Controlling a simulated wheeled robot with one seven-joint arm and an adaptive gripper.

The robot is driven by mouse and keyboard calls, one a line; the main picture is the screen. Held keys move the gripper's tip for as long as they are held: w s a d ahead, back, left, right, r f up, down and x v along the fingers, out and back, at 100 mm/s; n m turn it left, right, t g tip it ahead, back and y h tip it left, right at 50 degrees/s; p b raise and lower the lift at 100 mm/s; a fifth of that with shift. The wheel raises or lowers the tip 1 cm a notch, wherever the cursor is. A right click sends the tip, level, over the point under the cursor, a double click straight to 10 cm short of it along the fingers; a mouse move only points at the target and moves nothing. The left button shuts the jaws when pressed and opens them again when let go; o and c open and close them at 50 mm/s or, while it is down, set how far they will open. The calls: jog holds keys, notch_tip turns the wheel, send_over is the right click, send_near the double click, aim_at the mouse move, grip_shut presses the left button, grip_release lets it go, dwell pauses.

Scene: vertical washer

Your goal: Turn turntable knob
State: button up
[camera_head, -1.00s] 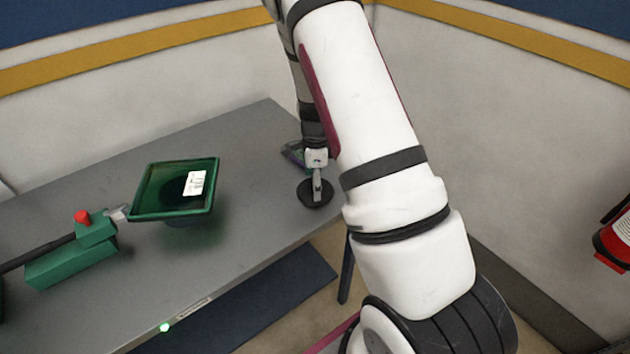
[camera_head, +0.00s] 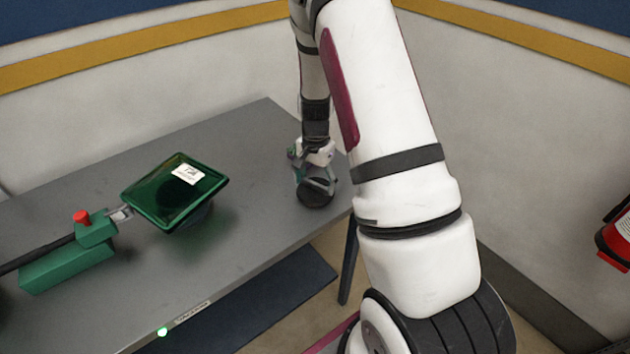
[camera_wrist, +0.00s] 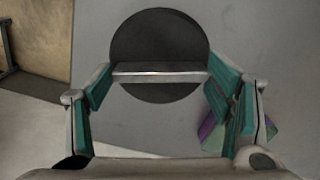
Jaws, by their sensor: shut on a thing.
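The turntable knob is a dark round disc (camera_wrist: 158,35) with a straight silver bar (camera_wrist: 160,73) across it. In the head view the disc (camera_head: 315,195) sits near the right end of the grey table. My gripper (camera_head: 316,180) is above it, reaching down. In the wrist view my gripper (camera_wrist: 160,78) has one teal-padded finger at each end of the bar and is shut on it. A glossy green square tray (camera_head: 172,193) with a white label (camera_head: 187,174) stands tilted left of the knob, over a dark round base that is mostly hidden.
A green block (camera_head: 68,264) with a red button (camera_head: 82,217) and a dark rod lies at the left of the table (camera_head: 255,222). A green light (camera_head: 162,331) is on the front edge. A red extinguisher (camera_head: 615,238) hangs at the right wall.

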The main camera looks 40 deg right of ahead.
aim_at(315, 183)
jog(key=n, duration=0.6)
jog(key=shift+n, duration=0.3)
dwell(0.5)
jog(key=o, duration=1.2)
jog(key=shift+c, duration=0.2)
jog(key=shift+r, duration=0.1)
notch_tip(315, 183, up, 12)
